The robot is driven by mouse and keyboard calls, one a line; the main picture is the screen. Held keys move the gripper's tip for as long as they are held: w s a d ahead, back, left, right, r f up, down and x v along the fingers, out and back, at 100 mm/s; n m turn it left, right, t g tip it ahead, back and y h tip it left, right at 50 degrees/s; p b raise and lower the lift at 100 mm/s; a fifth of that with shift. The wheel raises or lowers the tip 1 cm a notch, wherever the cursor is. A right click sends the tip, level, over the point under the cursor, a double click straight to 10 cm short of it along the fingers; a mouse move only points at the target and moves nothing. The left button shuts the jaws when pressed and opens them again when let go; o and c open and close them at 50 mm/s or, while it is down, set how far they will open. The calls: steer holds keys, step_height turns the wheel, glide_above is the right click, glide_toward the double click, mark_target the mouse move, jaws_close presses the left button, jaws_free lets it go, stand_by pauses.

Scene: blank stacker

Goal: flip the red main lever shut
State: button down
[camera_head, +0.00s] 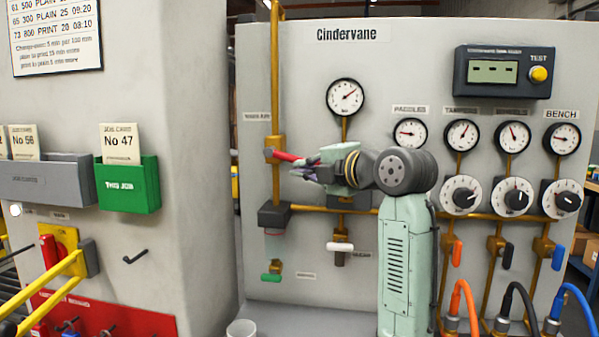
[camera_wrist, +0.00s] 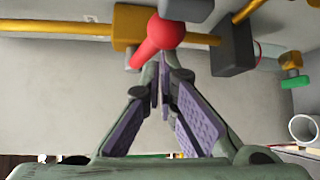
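The red main lever (camera_head: 288,156) sticks out of the brass valve on the vertical pipe at the left of the panel, pointing right and slightly down in the head view. In the wrist view, the lever's round red end (camera_wrist: 166,32) is just beyond my fingertips. My gripper (camera_head: 298,170) is at the lever's free end. In the wrist view, my gripper's purple-padded fingers (camera_wrist: 164,72) come together at the tips with nothing seen between them. I cannot tell whether the tips touch the lever.
The main pressure gauge (camera_head: 345,97) is above my gripper. A dark block (camera_head: 274,215) and a green-handled valve (camera_head: 271,277) are below the lever. A white-handled valve (camera_head: 340,247) hangs below my wrist. A white cup (camera_head: 241,329) stands at the bottom.

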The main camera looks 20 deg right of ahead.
steer(key=shift+s+d+r, duration=0.1)
steer(key=shift+d+r, duration=0.1)
steer(key=shift+r, duration=0.45)
stand_by(0.8)
